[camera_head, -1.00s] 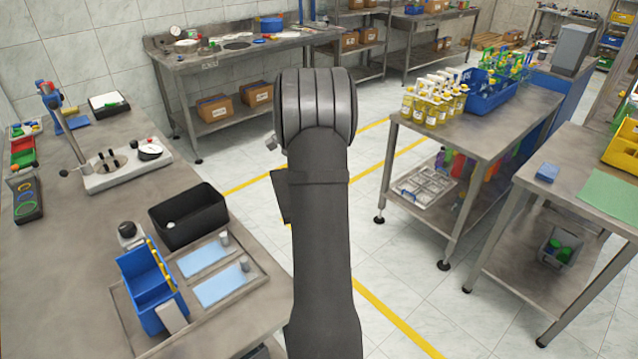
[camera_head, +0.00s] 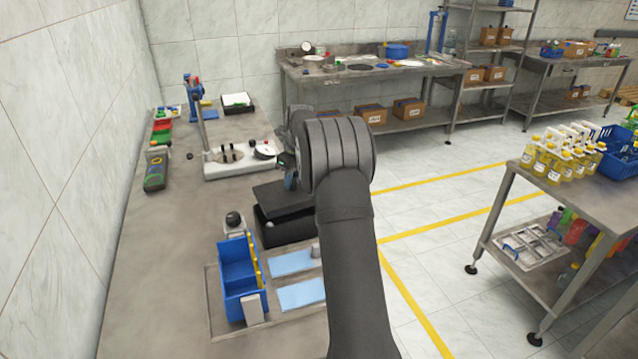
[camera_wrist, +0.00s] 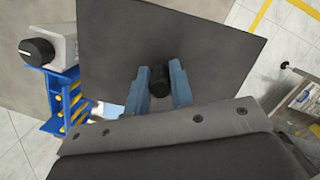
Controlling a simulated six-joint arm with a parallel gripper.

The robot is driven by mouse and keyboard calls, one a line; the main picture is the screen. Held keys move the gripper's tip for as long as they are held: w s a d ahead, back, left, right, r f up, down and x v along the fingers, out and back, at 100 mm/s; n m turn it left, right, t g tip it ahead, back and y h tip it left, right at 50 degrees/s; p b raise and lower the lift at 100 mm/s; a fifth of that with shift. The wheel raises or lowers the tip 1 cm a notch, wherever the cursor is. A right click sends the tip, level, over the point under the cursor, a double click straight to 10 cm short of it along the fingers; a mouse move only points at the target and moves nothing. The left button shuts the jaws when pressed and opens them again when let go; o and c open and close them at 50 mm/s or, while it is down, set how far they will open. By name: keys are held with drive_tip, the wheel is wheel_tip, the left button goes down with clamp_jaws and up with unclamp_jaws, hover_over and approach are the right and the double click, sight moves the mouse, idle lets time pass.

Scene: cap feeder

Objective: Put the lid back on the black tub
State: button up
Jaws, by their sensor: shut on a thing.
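The black tub (camera_head: 284,234) stands on the left steel workbench. The dark flat lid (camera_head: 282,196) is above it, seemingly tilted and offset toward the back, with a gap showing between them. In the wrist view the lid (camera_wrist: 205,38) fills the upper middle and hides the tub. My gripper (camera_wrist: 160,84) is shut on the lid's black knob, one blue finger on each side. In the head view my gripper (camera_head: 290,180) is mostly hidden behind my own arm. I cannot tell whether the lid touches the tub.
A blue bin (camera_head: 239,274) and a knobbed grey device (camera_head: 234,222) stand close in front of the tub. Light blue sheets (camera_head: 300,295) lie in a tray beside them. A press stand (camera_head: 225,160) is behind the tub.

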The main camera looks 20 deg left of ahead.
sight(286, 193)
drive_tip(key=shift+s+a+m, duration=0.2)
drive_tip(key=shift+a, duration=0.3)
drive_tip(key=shift+s+a+m, duration=0.15)
drive_tip(key=shift+a+m, duration=0.05)
drive_tip(key=shift+a, duration=0.25)
drive_tip(key=shift+f, duration=1.95)
drive_tip(key=shift+f, duration=0.6)
drive_tip(key=shift+f, duration=0.35)
drive_tip(key=shift+f, duration=0.65)
drive_tip(key=o, duration=1.5)
